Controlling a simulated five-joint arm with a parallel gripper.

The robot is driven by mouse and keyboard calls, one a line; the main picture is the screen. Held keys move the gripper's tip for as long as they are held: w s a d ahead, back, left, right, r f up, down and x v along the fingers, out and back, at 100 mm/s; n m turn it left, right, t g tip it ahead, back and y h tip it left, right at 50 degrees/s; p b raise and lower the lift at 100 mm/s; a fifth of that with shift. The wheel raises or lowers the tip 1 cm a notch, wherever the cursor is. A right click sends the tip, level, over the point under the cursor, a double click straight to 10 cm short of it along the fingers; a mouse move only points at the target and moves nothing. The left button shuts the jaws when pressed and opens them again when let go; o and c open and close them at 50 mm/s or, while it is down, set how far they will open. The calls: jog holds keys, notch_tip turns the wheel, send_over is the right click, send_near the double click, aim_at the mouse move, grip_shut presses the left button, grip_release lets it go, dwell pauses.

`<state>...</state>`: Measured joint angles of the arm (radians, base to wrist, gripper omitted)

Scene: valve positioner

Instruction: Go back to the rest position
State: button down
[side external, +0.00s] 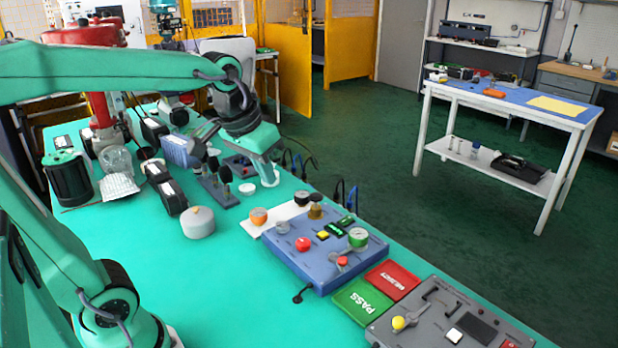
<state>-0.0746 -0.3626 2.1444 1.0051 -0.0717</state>
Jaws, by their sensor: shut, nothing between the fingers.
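My gripper (268,172) is at the end of my green arm, which reaches across the left and top of the side external view. It points down and is shut and empty, above the far part of the green table, beside a small stand with dark knobs (219,183). The blue-grey valve panel (300,262) lies to the right of and nearer than the gripper, apart from it.
Green PASS (362,301) and red (392,279) trays lie beside a grey control box (450,320). A round grey pot (198,222), black boxes (166,188) and a dark cylinder (68,178) stand at left. The green tabletop (235,285) is clear at front centre.

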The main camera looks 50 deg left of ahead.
jog(key=s+d+f+m+t, duration=0.1)
jog(key=s+d+f, duration=0.1)
jog(key=s, duration=0.7)
jog(key=shift+d+f+m+t, duration=0.15)
jog(key=shift+f+m+t, duration=0.15)
jog(key=shift+f, duration=0.6)
dwell(0.5)
